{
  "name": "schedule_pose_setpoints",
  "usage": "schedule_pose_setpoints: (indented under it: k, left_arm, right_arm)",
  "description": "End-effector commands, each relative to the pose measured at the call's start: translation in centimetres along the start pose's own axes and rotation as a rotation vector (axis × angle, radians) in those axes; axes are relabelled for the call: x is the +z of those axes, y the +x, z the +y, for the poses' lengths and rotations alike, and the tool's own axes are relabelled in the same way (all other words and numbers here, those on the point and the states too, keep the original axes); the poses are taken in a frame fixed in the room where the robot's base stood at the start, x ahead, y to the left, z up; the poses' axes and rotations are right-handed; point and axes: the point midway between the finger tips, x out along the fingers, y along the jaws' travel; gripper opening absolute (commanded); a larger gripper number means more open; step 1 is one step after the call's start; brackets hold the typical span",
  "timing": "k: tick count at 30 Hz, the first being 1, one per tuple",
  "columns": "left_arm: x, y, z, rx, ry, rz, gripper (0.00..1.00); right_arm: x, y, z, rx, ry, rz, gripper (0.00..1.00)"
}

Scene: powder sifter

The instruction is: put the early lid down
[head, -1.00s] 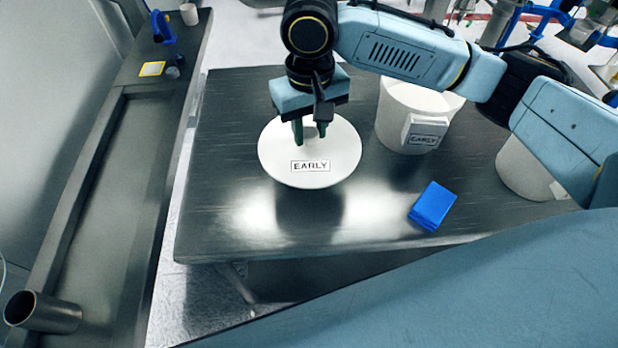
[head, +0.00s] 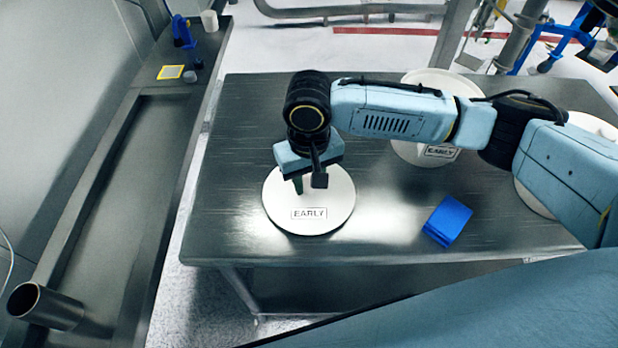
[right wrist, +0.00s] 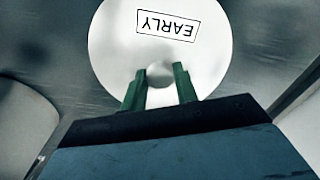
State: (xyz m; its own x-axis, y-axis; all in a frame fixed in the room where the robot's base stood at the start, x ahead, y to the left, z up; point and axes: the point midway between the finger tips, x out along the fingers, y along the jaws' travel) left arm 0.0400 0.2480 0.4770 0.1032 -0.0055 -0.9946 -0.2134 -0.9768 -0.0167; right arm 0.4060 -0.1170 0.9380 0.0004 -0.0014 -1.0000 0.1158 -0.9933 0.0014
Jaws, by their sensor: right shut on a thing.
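The early lid (head: 338,205) is a white disc with an "EARLY" label, lying flat at the left-front part of the dark table (head: 232,150). My right gripper (head: 308,188) is above its centre, pointing down. In the right wrist view, the green fingers (right wrist: 160,78) are shut on the lid's round knob, and the lid (right wrist: 110,45) fills the upper middle. The lid looks on or very close to the tabletop; any small gap is hidden. My left gripper is not in view.
A white tub labelled "EARLY" (head: 410,153) stands behind my right arm. Another white container (head: 530,197) stands at the right, partly hidden by the arm. A blue box (head: 447,220) lies near the front edge. The table left of the lid is clear.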

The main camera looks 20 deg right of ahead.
Motion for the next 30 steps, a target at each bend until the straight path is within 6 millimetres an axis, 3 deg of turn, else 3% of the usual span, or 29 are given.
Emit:
schedule_pose_setpoints:
  k: [6,7,12,22,30]
  left_arm:
    - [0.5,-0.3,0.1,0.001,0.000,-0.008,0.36]
    - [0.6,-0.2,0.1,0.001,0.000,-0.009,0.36]
    - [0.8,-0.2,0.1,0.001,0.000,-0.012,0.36]
    - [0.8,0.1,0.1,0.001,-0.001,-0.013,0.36]
    - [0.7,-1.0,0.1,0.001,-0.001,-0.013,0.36]
  right_arm:
    - [0.0,0.2,0.0,-0.001,0.000,-0.001,0.07]
    - [0.0,0.2,0.0,-0.001,0.000,0.000,0.32]
    - [0.0,0.2,0.0,0.000,0.000,0.000,0.51]
    - [-0.1,-0.2,0.0,0.000,0.000,0.002,0.51]
    - [-0.1,-5.1,0.0,-0.002,0.000,0.004,0.51]
